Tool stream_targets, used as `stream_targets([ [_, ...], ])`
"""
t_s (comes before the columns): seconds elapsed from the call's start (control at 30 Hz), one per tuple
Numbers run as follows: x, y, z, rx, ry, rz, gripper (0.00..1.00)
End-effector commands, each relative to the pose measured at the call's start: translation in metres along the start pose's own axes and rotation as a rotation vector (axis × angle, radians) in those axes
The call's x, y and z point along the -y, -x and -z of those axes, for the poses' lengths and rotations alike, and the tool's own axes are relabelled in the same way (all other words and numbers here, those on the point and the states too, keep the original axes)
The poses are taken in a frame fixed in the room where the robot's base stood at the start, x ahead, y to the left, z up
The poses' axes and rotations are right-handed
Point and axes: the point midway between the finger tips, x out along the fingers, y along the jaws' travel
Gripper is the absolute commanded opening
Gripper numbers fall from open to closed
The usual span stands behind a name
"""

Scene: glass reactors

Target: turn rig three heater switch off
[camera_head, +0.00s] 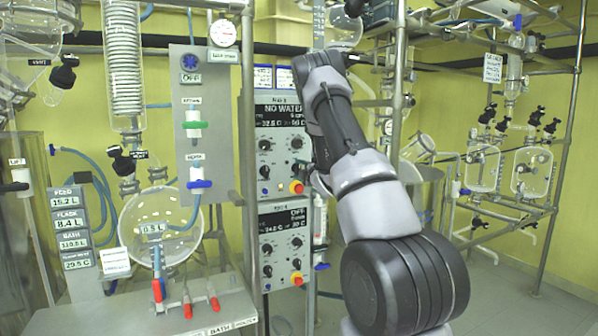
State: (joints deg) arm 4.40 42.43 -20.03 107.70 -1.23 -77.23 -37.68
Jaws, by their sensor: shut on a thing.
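The upper control panel (280,150) in the middle carries a small heading that seems to read rig 3. Its dark display (279,117) shows "NO WATER" and temperature figures. Below the display are several black knobs, one at the upper left (264,145) and one at the lower left (264,172), and a red button on a yellow base (297,187). I cannot tell which control is the heater switch or how it is set. My arm rises from the lower right and stands along the panel's right edge. My gripper's fingers are hidden behind the arm.
A similar lower panel (284,245) shows "OFF". To the left stand a round glass flask (160,225), a coiled glass condenser (123,60) and a grey valve board (205,130). Metal poles flank the panels. More glassware hangs on a frame at right (531,172). Some floor shows at right.

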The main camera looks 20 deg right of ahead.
Motion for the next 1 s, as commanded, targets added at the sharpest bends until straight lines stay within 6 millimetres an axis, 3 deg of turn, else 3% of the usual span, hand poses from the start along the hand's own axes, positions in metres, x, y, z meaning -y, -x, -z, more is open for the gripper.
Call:
stream_targets([
  [0.3, 0.0015, 0.0007, -0.0011, 0.002, 0.106, 0.002, 0.09],
  [0.8, 0.0019, 0.0008, -0.0013, 0.002, 0.125, 0.003, 0.09],
  [0.83, 0.0019, 0.0008, -0.0013, 0.002, 0.125, 0.003, 0.73],
  [0.9, 0.0017, 0.0007, -0.0012, 0.002, 0.124, 0.003, 0.95],
  [1.0, 0.0014, 0.0005, -0.0009, 0.001, 0.124, 0.002, 0.95],
])
